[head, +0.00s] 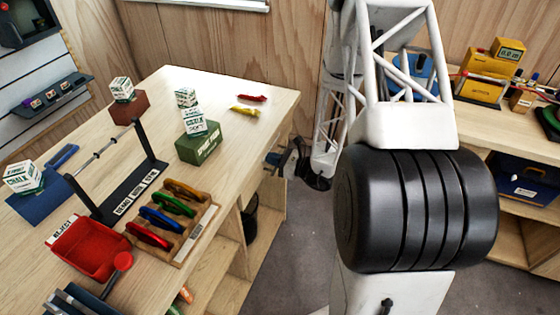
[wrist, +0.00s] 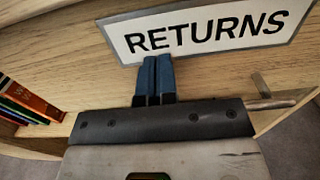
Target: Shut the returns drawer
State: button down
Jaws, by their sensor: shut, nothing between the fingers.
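The returns drawer shows in the wrist view as a pale wooden front (wrist: 75,58) with a white, grey-framed sign (wrist: 212,30) reading RETURNS. My gripper (wrist: 151,60) is shut and empty, its two blue fingers side by side. The fingertips overlap the lower left edge of the sign; I cannot tell whether they touch the front. In the head view my gripper (head: 272,158) is small, at the right side of the workbench just below its top. How far the drawer stands out from the bench cannot be told from either view.
A thin metal bar (wrist: 272,104) shows right of my gripper. Books (wrist: 28,103) stand on a shelf at the left. The workbench (head: 245,95) carries chalk boxes, a carabiner rack (head: 190,235) and a red reject bin (head: 88,247). Grey floor (head: 290,250) lies open beside the bench.

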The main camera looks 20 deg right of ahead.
jog(key=shift+w+a+r, duration=0.1)
jog(key=shift+w+a, duration=0.15)
jog(key=shift+w, duration=0.15)
jog(key=v, duration=1.5)
dwell(0.5)
jog(key=shift+a, duration=0.1)
dwell(0.4)
